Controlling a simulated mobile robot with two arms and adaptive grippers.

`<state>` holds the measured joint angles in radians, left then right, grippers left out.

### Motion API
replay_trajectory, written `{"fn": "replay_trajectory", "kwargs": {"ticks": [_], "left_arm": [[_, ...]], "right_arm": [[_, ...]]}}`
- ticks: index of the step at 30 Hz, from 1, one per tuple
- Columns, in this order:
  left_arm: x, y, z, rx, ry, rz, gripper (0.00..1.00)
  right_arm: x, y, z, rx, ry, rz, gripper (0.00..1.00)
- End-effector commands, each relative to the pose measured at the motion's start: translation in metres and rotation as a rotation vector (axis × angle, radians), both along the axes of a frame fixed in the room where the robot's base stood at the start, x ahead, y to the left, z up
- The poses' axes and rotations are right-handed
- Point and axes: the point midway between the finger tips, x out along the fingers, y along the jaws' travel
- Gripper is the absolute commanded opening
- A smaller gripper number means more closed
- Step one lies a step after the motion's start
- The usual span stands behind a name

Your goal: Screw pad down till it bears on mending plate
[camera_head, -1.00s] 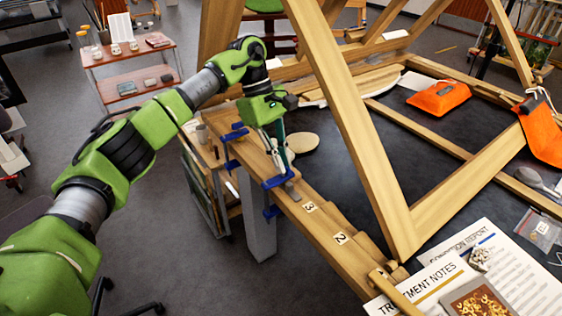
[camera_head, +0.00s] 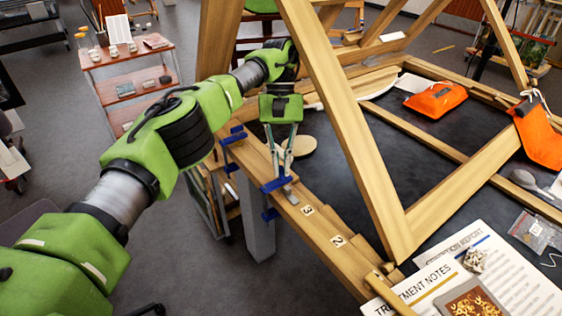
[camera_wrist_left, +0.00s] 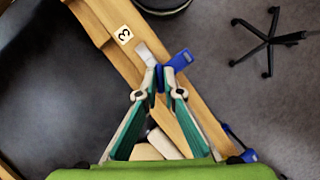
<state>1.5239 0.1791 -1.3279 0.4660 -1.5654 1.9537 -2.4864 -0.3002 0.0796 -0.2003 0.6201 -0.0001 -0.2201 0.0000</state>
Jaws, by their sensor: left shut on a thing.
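A blue clamp (camera_head: 276,184) sits on the wooden rail beside the "3" label, with its lower part below the rail's near edge. It also shows in the left wrist view (camera_wrist_left: 181,60). A small grey metal plate (camera_head: 291,195) lies on the rail next to the clamp; it is also in the left wrist view (camera_wrist_left: 145,53). My left gripper (camera_head: 282,174) points down, its fingertips closed in on the clamp's upper part. In the left wrist view the fingertips (camera_wrist_left: 159,80) meet around a blue part. The pad and its contact with the plate are hidden.
A second blue clamp (camera_head: 232,136) grips the rail farther back. A large wooden frame (camera_head: 350,130) stands upright close to the right of my arm. Orange bags (camera_head: 435,99) and papers (camera_head: 440,280) lie on the dark table. Open floor is to the left of the rail.

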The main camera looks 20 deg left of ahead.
Motion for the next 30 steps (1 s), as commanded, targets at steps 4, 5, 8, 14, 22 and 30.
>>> {"fn": "replay_trajectory", "kwargs": {"ticks": [4,5,8,14,22,30], "left_arm": [[0.0010,-0.0002,0.0019,0.001,-0.004,-0.045,0.00],[0.0010,-0.0003,0.0019,0.000,-0.004,-0.053,0.00],[0.0010,-0.0005,0.0016,0.001,-0.004,-0.067,0.00],[0.0011,-0.0005,0.0013,0.000,-0.004,-0.077,0.00],[0.0011,-0.0004,0.0011,0.000,-0.004,-0.076,0.13],[0.0005,-0.0004,0.0004,0.000,-0.002,-0.075,0.24]], "right_arm": [[-0.0001,0.0003,0.0024,0.000,0.000,0.000,0.40],[-0.0001,0.0003,0.0025,0.000,0.000,0.000,0.40],[0.0000,0.0003,0.0029,0.000,0.000,0.000,0.40],[0.0000,0.0002,0.0029,0.000,0.000,0.000,0.40],[0.0000,0.0002,0.0029,0.000,0.000,-0.001,0.40],[0.0000,0.0002,0.0028,0.000,0.000,-0.001,0.40]]}}
